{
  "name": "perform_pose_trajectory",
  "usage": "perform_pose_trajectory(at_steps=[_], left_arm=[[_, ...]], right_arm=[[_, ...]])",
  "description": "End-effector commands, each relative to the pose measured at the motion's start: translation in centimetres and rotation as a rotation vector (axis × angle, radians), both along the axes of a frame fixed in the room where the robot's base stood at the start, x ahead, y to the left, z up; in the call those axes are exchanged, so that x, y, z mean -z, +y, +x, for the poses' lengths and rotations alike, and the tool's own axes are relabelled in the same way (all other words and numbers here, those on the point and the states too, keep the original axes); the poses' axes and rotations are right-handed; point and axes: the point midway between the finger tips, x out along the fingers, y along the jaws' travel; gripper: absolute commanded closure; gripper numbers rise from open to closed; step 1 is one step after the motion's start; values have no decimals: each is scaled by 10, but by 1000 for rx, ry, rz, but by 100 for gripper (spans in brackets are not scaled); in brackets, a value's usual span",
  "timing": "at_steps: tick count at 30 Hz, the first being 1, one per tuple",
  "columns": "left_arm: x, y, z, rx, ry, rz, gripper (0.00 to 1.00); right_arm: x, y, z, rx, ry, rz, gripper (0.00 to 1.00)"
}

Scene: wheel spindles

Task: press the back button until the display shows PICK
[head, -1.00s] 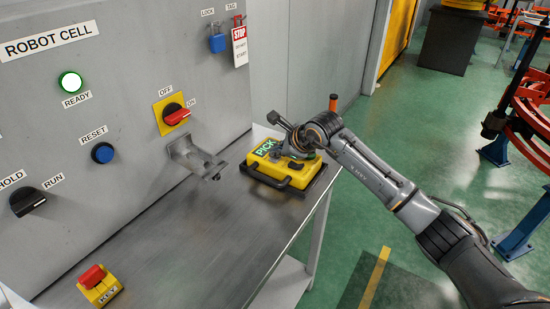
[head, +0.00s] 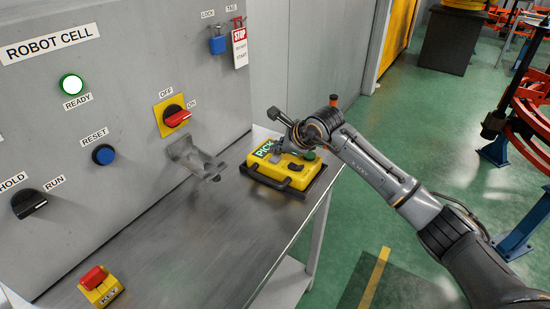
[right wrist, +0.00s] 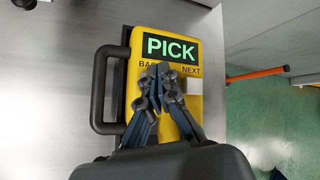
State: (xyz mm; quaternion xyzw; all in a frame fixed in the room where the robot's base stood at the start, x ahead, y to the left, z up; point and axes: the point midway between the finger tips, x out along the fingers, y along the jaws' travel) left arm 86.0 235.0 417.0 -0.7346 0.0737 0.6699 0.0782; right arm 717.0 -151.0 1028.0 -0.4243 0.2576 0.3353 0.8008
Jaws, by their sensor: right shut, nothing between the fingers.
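The yellow teach pendant (head: 268,172) with a black handle lies on the steel shelf. Its green display (right wrist: 171,47) reads PICK in the right wrist view, and PICK also shows in the head view. My right gripper (right wrist: 161,70) is shut and empty, its fingertips over the BACK label, of which only the first letters show. The back button is hidden behind the fingers. I cannot tell whether the fingertips touch the pendant. The NEXT label and a pale button (right wrist: 194,86) below it show right of the fingers. My left gripper is not in view.
A bracket (head: 196,158) juts from the grey cabinet just left of the pendant. A yellow key box with a red switch (head: 93,277) sits at the shelf's front left. The shelf's middle (head: 205,240) is clear. Its right edge drops to the green floor.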

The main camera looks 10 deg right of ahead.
Motion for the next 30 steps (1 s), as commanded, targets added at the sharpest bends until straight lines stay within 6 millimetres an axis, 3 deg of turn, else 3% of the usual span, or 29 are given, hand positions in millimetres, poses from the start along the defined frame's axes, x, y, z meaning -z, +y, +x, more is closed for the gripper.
perform_pose_trajectory(at_steps=[18,30], left_arm=[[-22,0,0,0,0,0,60],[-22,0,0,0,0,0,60]], right_arm=[[-50,0,0,-2,-1,-1,100],[-50,0,0,-1,0,-1,100]])
